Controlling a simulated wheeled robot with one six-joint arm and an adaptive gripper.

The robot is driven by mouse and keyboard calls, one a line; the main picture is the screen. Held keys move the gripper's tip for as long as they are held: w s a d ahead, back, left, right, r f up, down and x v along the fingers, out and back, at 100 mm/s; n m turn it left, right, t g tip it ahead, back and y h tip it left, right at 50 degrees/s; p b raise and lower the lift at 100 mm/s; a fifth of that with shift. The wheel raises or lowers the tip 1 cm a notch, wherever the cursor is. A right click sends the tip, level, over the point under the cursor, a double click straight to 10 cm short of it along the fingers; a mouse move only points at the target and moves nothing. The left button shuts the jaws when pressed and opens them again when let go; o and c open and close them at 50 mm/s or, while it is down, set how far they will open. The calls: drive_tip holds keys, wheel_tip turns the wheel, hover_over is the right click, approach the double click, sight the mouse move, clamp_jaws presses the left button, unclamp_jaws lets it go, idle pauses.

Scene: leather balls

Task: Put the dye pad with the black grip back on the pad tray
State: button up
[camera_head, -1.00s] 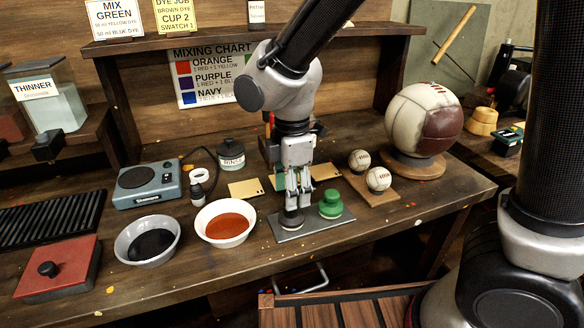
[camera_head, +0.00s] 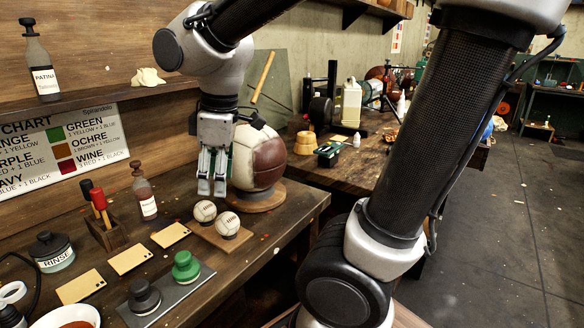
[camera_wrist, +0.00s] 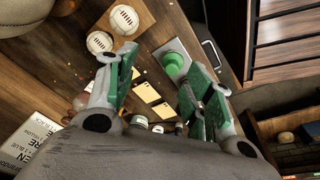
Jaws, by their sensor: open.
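The dye pad with the black grip (camera_head: 144,296) sits on the left part of the grey pad tray (camera_head: 188,296). The pad with the green grip (camera_head: 186,267) stands on the same tray to its right; it also shows in the wrist view (camera_wrist: 174,64). My gripper (camera_head: 211,190) is open and empty, raised above the bench behind the two small balls, apart from the pads. In the wrist view its fingers (camera_wrist: 160,88) are spread with nothing between them. The black-grip pad is not clearly visible in the wrist view.
Two small balls (camera_head: 205,211) rest on a wooden board, with a large ball (camera_head: 258,158) on a stand behind. Cards (camera_head: 130,258), a rinse jar (camera_head: 51,252) and a bottle (camera_head: 144,195) stand left. An orange dye bowl (camera_head: 70,318) is at the lower left.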

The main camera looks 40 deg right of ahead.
drive_tip(key=s+d+r+m+t+h, duration=0.1)
drive_tip(key=s+d+m+t, duration=0.1)
drive_tip(key=s+d+m, duration=0.7)
drive_tip(key=d+m, duration=0.1)
drive_tip(key=d, duration=0.3)
drive_tip(key=shift+d+r+m, duration=0.15)
drive_tip(key=shift+m, duration=0.25)
